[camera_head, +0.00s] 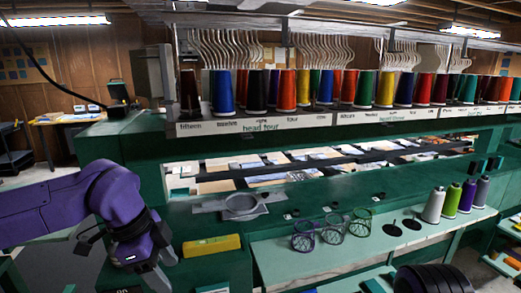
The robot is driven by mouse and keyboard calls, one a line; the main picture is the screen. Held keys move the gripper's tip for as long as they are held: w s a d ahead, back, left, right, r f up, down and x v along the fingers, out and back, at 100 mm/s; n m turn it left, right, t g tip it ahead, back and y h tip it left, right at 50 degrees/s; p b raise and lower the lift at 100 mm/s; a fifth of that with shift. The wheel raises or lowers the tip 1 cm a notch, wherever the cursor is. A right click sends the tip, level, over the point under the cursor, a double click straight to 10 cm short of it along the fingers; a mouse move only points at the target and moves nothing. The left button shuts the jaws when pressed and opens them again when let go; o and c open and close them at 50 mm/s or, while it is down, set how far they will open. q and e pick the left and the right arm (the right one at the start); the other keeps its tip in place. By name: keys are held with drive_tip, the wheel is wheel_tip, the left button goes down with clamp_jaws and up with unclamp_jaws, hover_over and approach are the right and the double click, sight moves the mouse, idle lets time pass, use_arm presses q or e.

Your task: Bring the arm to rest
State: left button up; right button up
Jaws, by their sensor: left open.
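My left arm is purple and comes in from the left, bent down at its wrist. My left gripper (160,270) points down at the lower left, with pale fingers apart and nothing seen between them. It is in front of the green machine bench, left of a yellow block (211,246) and apart from it. My right gripper does not show. A dark ribbed round part at the bottom right edge may be part of my right arm; I cannot tell.
Spools of coloured thread (287,90) line a long rack across the back. Wire baskets (331,229) and a grey hoop frame (240,206) lie on the green bench. Several cones, one white (433,205), stand at the right. A table (67,118) stands at the far left.

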use_arm(q)
drive_tip(key=s+a+f+m+y, duration=0.2)
drive_tip(key=a+f+m+y, duration=0.1)
drive_tip(key=f+m, duration=0.55)
drive_tip(key=s+a+f+m+t+y, duration=0.1)
drive_tip(key=a+f+m+y, duration=0.2)
drive_tip(key=f+m, duration=0.55)
drive_tip(key=s+a+f+m+y, duration=0.25)
drive_tip(key=f+m, duration=0.25)
drive_tip(key=f, duration=0.8)
drive_tip(key=s+a+f+m+h+b, duration=0.1)
drive_tip(key=s+f+m+b, duration=0.1)
drive_tip(key=s+f+m, duration=0.5)
drive_tip(key=s+a+f+m+t+h+b, duration=0.1)
drive_tip(key=s+f+m, duration=0.7)
drive_tip(key=m, duration=1.2)
drive_tip(key=shift+s+a+f+b, duration=0.2)
drive_tip(key=shift+s+a+b, duration=0.4)
drive_tip(key=shift+s, duration=0.6)
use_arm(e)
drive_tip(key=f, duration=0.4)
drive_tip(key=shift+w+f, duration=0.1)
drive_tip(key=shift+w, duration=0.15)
